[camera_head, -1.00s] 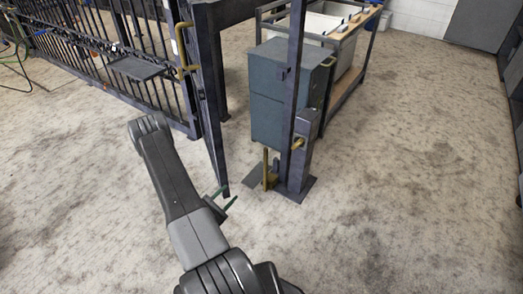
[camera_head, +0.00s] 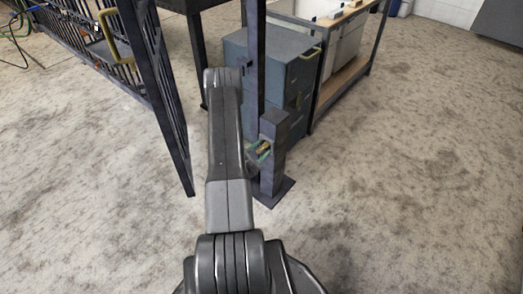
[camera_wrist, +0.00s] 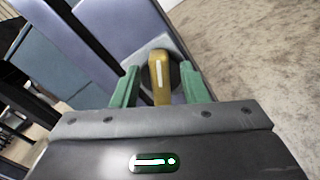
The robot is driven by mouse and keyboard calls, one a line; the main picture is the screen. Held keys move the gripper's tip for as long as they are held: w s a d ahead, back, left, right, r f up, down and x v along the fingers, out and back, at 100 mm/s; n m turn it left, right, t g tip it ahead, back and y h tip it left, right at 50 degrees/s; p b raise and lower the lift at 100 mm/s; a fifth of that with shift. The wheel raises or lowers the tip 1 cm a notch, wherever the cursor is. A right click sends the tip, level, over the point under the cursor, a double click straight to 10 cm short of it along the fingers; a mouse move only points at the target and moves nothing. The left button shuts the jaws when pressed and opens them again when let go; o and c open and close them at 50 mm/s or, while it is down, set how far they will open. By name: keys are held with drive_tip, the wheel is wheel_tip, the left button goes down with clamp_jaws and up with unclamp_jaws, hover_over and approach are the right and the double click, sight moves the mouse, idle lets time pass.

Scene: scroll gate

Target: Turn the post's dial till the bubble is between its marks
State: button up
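The short dark post (camera_head: 272,172) stands on a flat base plate right of my arm in the head view. Its dial is a yellow bar-shaped knob (camera_wrist: 160,78) with a white line, on a dark round disc on the post's face. In the wrist view my gripper (camera_wrist: 160,82) has its two green fingers apart, one on each side of the knob, with a gap on both sides. In the head view the green fingers are small at the post, partly hidden by my arm.
A barred gate (camera_head: 140,75) with a yellow handle (camera_head: 108,32) stands left of my arm. A blue-grey cabinet (camera_head: 285,62) and a wooden-topped bench (camera_head: 345,15) stand behind the post. The floor to the right and in front is clear.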

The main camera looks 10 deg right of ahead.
drive_tip(key=shift+w+d, duration=0.3)
drive_tip(key=shift+d, duration=0.05)
clamp_jaws()
drive_tip(key=shift+w+a+r+n+b, duration=0.1)
drive_tip(key=shift+n+b, duration=0.25)
drive_tip(key=shift+n, duration=0.75)
drive_tip(key=shift+w+a+n+b, duration=0.1)
drive_tip(key=shift+n+b, duration=0.2)
drive_tip(key=shift+n, duration=0.8)
unclamp_jaws()
drive_tip(key=p+v, duration=0.2)
drive_tip(key=v, duration=1.1)
drive_tip(key=shift+s+a, duration=0.25)
